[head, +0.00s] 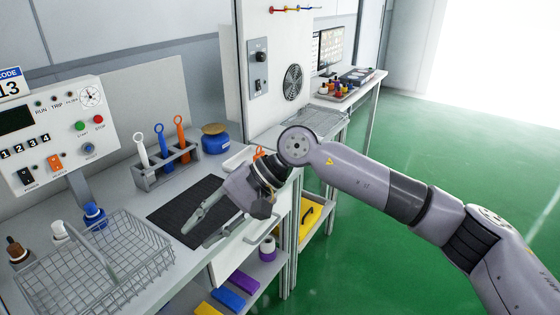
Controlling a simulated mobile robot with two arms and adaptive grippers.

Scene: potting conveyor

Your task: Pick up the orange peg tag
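The orange peg tag (180,131) stands upright at the right end of a grey rack (150,182) on the bench. A blue tag (161,140) and a white tag (142,153) stand beside it in the same rack. Their lower ends are hidden by the rack. My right gripper (198,237) reaches in from the right, over the front edge of the black mat (172,210). Its two fingers are apart with nothing between them. It is clear of the rack and the orange tag, nearer the bench front. My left gripper is not in view.
A wire basket (98,262) stands at the front left, with small bottles beside it. A blue jar (215,140) is right of the rack. A control panel (52,130) rises at the left. The black mat is bare. Shelves below hold coloured blocks.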

